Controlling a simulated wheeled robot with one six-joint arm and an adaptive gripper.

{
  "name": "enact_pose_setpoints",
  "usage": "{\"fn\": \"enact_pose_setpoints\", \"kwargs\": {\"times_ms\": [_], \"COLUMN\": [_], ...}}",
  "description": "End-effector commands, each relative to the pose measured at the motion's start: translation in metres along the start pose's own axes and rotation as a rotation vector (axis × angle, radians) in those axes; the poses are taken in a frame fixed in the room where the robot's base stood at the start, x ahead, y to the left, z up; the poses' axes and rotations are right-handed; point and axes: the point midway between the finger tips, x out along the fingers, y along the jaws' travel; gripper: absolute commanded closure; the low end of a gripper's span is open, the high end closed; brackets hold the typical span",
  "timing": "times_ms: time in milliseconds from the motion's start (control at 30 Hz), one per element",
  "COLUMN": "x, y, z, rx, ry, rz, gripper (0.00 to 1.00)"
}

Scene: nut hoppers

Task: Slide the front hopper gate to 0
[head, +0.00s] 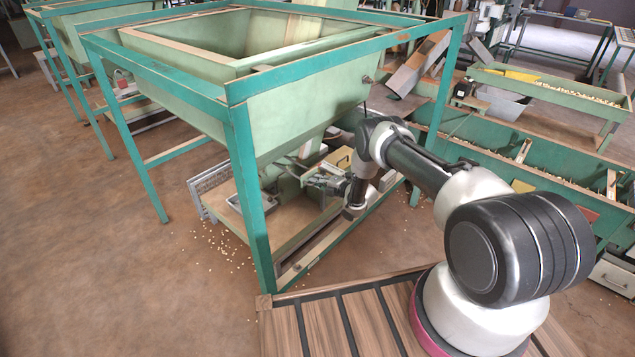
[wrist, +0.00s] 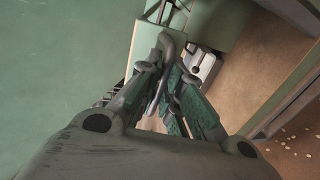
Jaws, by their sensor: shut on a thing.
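The front hopper (head: 290,100) is a pale green tapered bin in a teal steel frame (head: 243,170). My gripper (head: 324,184) reaches in under the hopper, beside the machinery below its outlet. In the wrist view my gripper (wrist: 167,80) is shut on a grey bent rod-like handle (wrist: 166,45), which stands up between the green-padded fingers. I take this to be the gate handle. The gate plate itself and any scale marks cannot be made out. In the head view the handle is too small to tell apart from the fingers.
Frame posts and the lower rail (head: 330,235) stand close around my arm. A yellowish box (head: 340,158) sits near the gripper. Nuts lie scattered on the brown floor (head: 130,280). Green troughs (head: 545,165) stand at right.

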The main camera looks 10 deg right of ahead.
Motion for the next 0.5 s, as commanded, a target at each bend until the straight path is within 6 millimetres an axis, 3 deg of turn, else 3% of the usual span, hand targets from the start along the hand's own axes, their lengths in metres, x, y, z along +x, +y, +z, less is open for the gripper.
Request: {"fn": "enact_pose_setpoints", "kwargs": {"times_ms": [267, 300, 400, 500], "x": [0.0012, 0.0012, 0.0011, 0.0008], "y": [0.0009, 0.0010, 0.0009, 0.0006], "z": [-0.0001, -0.0001, -0.0001, -0.0001], "rx": [-0.001, -0.001, -0.001, -0.001], "ry": [0.001, 0.001, 0.001, 0.001], "rz": [0.000, 0.000, 0.000, 0.000], "gripper": [1.00, 0.85, 0.70, 0.70]}}
